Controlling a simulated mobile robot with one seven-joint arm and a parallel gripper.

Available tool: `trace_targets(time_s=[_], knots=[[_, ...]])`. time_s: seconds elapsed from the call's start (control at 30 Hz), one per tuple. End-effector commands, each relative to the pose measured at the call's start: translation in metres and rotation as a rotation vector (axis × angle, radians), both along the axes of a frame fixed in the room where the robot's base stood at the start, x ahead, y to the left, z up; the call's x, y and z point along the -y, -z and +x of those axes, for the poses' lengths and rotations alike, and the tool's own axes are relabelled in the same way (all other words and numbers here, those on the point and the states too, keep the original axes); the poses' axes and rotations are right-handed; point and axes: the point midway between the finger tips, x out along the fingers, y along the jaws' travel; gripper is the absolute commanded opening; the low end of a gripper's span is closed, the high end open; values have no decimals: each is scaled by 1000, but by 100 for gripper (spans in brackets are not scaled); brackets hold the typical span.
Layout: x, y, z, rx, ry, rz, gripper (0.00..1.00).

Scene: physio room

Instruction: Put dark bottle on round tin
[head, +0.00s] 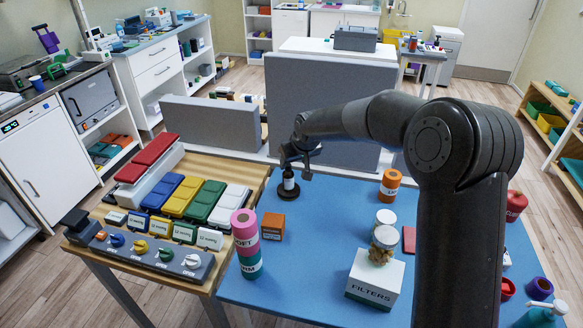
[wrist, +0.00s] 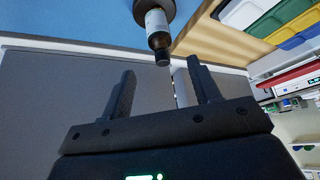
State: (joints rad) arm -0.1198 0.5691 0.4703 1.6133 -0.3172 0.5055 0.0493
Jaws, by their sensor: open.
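The dark bottle (head: 289,184), with a pale label, stands upright on a dark, flat, round piece (head: 281,193) near the blue table's far left corner. This round piece may be the round tin; I cannot tell for sure. In the wrist view the bottle (wrist: 157,28) has its cap towards my gripper, and the dark round piece (wrist: 170,9) is at its foot. My gripper (wrist: 162,68) is open and empty, its fingers apart, with the bottle just beyond the fingertips and not held. In the head view my gripper (head: 301,165) is close by the bottle's top.
An orange-brown box (head: 273,226) and pink and green rolls (head: 246,245) stand nearby on the blue table (head: 325,215). A white filters box (head: 375,279), jars and an orange tub (head: 390,185) are farther right. A grey partition (head: 325,110) rises behind. Coloured bins (head: 185,195) lie left.

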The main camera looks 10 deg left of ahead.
Motion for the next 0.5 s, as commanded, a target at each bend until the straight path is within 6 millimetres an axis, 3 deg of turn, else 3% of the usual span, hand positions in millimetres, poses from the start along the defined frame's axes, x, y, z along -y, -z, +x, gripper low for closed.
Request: trace_targets(time_s=[0.37, 0.5], knots=[[5, -12, -6, -2, 1, -1, 57], [16, -23, -12, 6, 13, -15, 57]])
